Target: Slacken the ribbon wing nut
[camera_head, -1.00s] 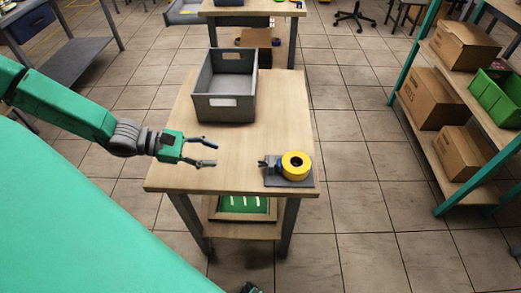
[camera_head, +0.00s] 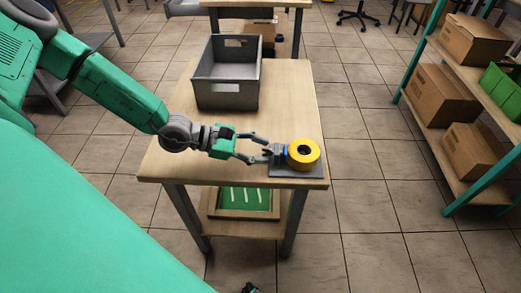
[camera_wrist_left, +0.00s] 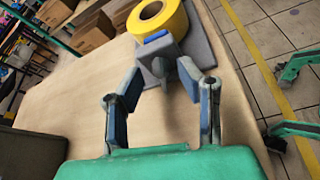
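The yellow ribbon roll (camera_head: 303,153) stands on a dark grey base plate (camera_head: 296,173) near the table's front right corner. It also shows at the top of the left wrist view (camera_wrist_left: 170,22). The small grey wing nut (camera_head: 270,150) is on the roll's left side; in the left wrist view its grey knob (camera_wrist_left: 158,67) lies just ahead of the fingers. My left gripper (camera_head: 261,147) is open, with its fingertips at the wing nut, one on either side. I cannot tell whether they touch it.
A grey bin (camera_head: 228,82) stands on the wooden table (camera_head: 205,145) behind the gripper. A shelf with cardboard boxes (camera_head: 440,97) and a green crate (camera_head: 503,90) is at the right. A framed green board (camera_head: 245,199) lies below the tabletop.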

